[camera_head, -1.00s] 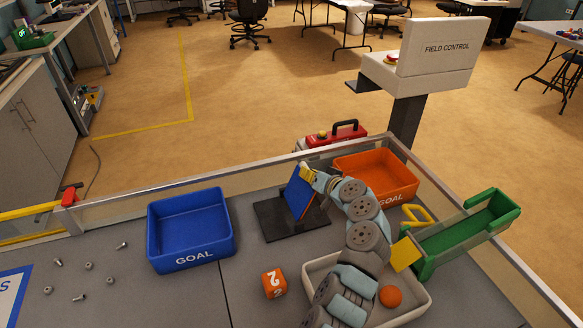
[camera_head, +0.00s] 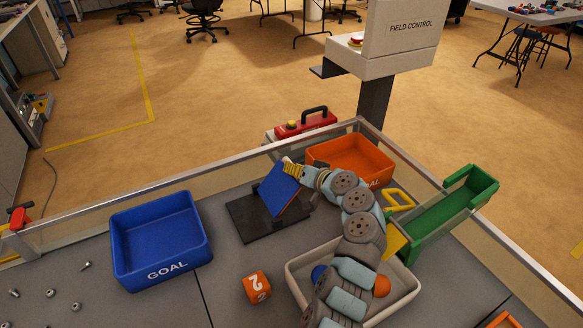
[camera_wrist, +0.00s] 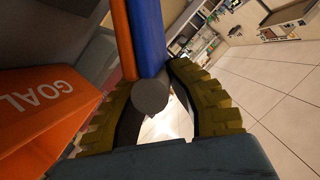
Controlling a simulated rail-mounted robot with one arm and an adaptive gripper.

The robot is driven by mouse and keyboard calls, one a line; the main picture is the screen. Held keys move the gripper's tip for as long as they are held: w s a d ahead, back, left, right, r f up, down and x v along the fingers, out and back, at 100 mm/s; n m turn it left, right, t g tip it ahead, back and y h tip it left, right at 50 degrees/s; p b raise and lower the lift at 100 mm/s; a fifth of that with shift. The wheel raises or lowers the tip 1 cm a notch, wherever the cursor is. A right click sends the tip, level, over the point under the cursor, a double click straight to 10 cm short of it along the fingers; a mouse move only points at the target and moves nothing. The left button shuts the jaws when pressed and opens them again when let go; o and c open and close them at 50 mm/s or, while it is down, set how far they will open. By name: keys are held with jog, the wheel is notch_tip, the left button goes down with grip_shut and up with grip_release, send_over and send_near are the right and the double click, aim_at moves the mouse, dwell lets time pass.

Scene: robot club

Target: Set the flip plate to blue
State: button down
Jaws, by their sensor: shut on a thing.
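The flip plate (camera_head: 279,190) stands tilted on a dark base (camera_head: 247,222) in the head view, its blue face showing up and to the left. In the wrist view the plate is edge-on, with an orange side at left and a blue side (camera_wrist: 148,40) at right. A round grey knob (camera_wrist: 150,95) at its end sits between my yellow ribbed fingers. My gripper (camera_head: 292,169) is shut on the flip plate at its upper edge.
A blue goal bin (camera_head: 160,240) stands left of the base, an orange goal bin (camera_head: 350,160) behind my arm. An orange numbered cube (camera_head: 257,287) lies in front. A pale tray (camera_head: 400,300) is under my arm; a green chute (camera_head: 450,215) is at right.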

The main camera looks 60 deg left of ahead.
jog(key=shift+s+f, duration=0.1)
jog(key=c, duration=0.9)
grip_release()
jog(key=shift+s, duration=0.15)
jog(key=shift+w+d+r, duration=0.2)
jog(key=shift+d, duration=0.25)
jog(key=shift+v, duration=5.5)
jog(key=shift+a, duration=0.1)
